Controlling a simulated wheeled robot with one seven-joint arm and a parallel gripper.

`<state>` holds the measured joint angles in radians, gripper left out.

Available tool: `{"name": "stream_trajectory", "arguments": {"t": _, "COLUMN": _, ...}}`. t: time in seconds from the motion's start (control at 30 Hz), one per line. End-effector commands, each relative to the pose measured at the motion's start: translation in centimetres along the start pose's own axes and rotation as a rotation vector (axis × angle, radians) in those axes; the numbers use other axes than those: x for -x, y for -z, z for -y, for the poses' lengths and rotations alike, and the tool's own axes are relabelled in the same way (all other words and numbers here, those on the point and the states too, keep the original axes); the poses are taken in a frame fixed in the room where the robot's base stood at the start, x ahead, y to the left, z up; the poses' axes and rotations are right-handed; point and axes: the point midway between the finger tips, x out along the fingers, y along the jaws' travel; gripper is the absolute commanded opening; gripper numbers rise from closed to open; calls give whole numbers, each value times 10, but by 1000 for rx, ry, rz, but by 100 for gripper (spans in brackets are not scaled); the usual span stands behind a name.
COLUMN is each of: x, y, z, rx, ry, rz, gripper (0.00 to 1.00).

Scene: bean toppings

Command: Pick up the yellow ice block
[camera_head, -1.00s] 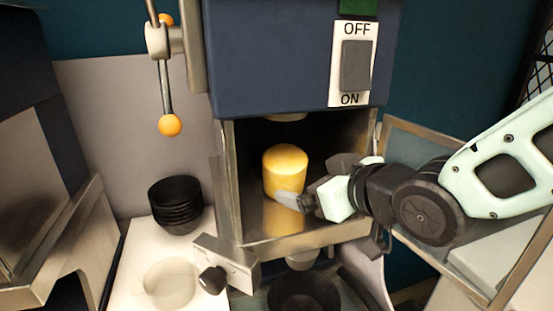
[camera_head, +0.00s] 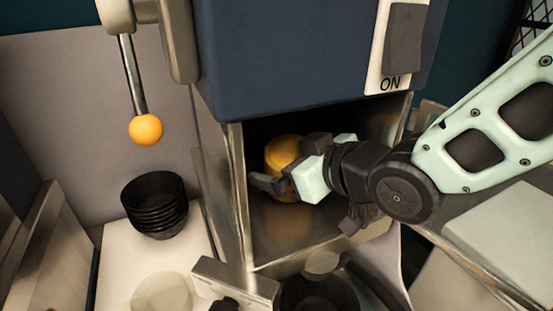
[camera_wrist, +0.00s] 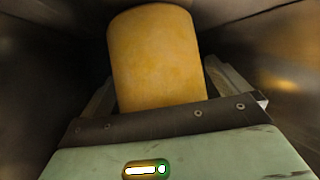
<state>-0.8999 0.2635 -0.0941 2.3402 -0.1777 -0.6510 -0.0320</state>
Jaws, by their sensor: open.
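The yellow ice block (camera_head: 282,153) is an upright cylinder inside the open metal chamber (camera_head: 330,222) of the machine. In the wrist view the yellow ice block (camera_wrist: 155,58) stands straight ahead, with the finger pads of my gripper (camera_wrist: 160,88) to its left and right. In the head view my gripper (camera_head: 277,178) reaches into the chamber from the right and covers the lower part of the block. One dark finger shows in front of the block. The jaws are open around it. Whether a finger touches the block is unclear.
The machine's blue housing (camera_head: 290,50) hangs low over the chamber, and metal walls lie close on both sides of my gripper. A lever with an orange knob (camera_head: 146,129) hangs at the left. Stacked black bowls (camera_head: 155,205) stand on the white counter. A dark bowl (camera_head: 318,292) sits below the chamber.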

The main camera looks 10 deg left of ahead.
Motion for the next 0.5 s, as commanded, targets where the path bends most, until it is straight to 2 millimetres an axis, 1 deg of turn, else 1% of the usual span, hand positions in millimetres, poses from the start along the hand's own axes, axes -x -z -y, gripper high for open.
{"name": "stream_trajectory", "arguments": {"t": 0.17, "x": 0, "y": 0, "z": 0, "rx": 0, "ry": 0, "rz": 0, "gripper": 100}}
{"name": "stream_trajectory", "arguments": {"t": 0.2, "x": 0, "y": 0, "z": 0, "rx": 0, "ry": 0, "rz": -1, "gripper": 94}}
{"name": "stream_trajectory", "arguments": {"t": 0.27, "x": 0, "y": 0, "z": 0, "rx": 0, "ry": 0, "rz": -1, "gripper": 78}}
{"name": "stream_trajectory", "arguments": {"t": 0.3, "x": 0, "y": 0, "z": 0, "rx": 0, "ry": 0, "rz": -1, "gripper": 67}}
{"name": "stream_trajectory", "arguments": {"t": 0.37, "x": 0, "y": 0, "z": 0, "rx": 0, "ry": 0, "rz": -1, "gripper": 50}}
{"name": "stream_trajectory", "arguments": {"t": 0.4, "x": 0, "y": 0, "z": 0, "rx": 0, "ry": 0, "rz": -1, "gripper": 39}}
{"name": "stream_trajectory", "arguments": {"t": 0.43, "x": 0, "y": 2, "z": 0, "rx": 0, "ry": 0, "rz": -4, "gripper": 40}}
{"name": "stream_trajectory", "arguments": {"t": 0.47, "x": 0, "y": 2, "z": 0, "rx": 0, "ry": 0, "rz": -4, "gripper": 34}}
{"name": "stream_trajectory", "arguments": {"t": 0.5, "x": 0, "y": 2, "z": 0, "rx": 0, "ry": 0, "rz": -4, "gripper": 34}}
